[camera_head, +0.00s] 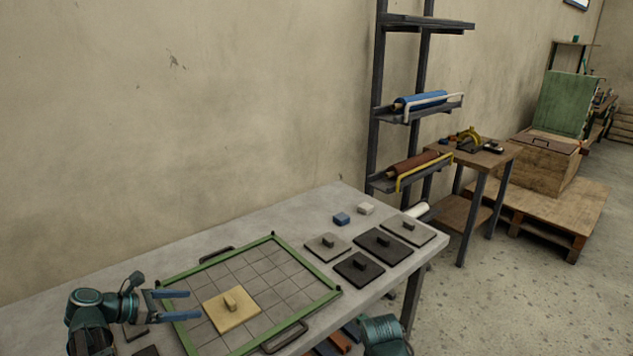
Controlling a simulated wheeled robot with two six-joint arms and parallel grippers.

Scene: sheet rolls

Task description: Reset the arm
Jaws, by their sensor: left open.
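My left gripper (194,304) comes in from the left on its teal arm. Its two blue fingers are apart and nothing shows between them. It hovers at the left side of a green-framed grid tray (196,267) on the grey table. A tan square plate with a knob (232,317) lies in the tray, to the right of the fingers and apart from them. Part of my right arm shows at the bottom edge, right of the tray; its gripper is out of view.
Several dark and grey knobbed plates (359,267) lie on the table's right end, with a blue block (341,219) and a white block (366,209) behind. A rack holds a blue roll (421,100) and a brown roll (414,165). The table's back left is clear.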

